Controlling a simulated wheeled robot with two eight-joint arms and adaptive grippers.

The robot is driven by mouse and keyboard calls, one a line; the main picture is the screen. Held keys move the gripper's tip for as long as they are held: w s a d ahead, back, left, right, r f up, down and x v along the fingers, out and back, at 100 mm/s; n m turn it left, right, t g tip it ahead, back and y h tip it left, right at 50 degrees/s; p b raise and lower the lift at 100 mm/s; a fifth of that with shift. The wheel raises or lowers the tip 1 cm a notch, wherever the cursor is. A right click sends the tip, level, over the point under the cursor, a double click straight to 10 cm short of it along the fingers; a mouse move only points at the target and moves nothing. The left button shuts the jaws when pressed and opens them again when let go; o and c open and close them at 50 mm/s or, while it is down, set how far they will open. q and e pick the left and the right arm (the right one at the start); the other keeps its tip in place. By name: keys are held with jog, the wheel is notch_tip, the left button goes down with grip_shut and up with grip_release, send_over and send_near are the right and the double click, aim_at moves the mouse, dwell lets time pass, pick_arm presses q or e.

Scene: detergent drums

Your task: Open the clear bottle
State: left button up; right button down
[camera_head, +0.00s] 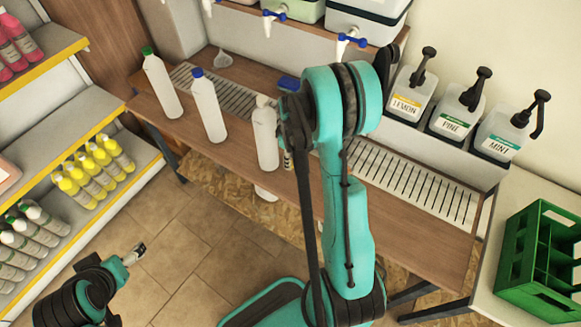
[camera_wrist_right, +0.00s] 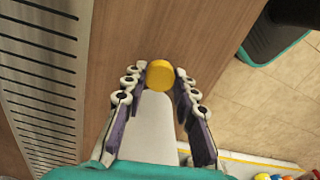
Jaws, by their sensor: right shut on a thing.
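A whitish bottle (camera_head: 265,138) with a pale top stands upright near the front edge of the wooden counter, just left of my right arm in the head view. My right gripper (camera_wrist_right: 160,76) is shut on a round yellow cap (camera_wrist_right: 160,73), held between its fingertips. A white body, likely the bottle (camera_wrist_right: 157,128), shows between the fingers behind the cap. In the head view a yellowish spot beside the bottle appears at the largely hidden right gripper (camera_head: 288,160). I cannot tell whether cap and bottle touch. My left gripper (camera_head: 134,254) is low over the floor, away from the bottles; its jaws are unclear.
A blue-capped bottle (camera_head: 207,105) and a green-capped bottle (camera_head: 162,85) stand to the left on the counter (camera_head: 190,128). A clear funnel (camera_head: 222,58) and a blue item (camera_head: 288,83) lie behind. Pump bottles stand back right, and a green crate (camera_head: 540,262) is at far right.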

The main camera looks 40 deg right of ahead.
notch_tip(320, 180, down, 4)
jog(key=shift+f+b, duration=0.1)
jog(key=shift+b, duration=0.85)
jog(key=c, duration=1.2)
grip_release()
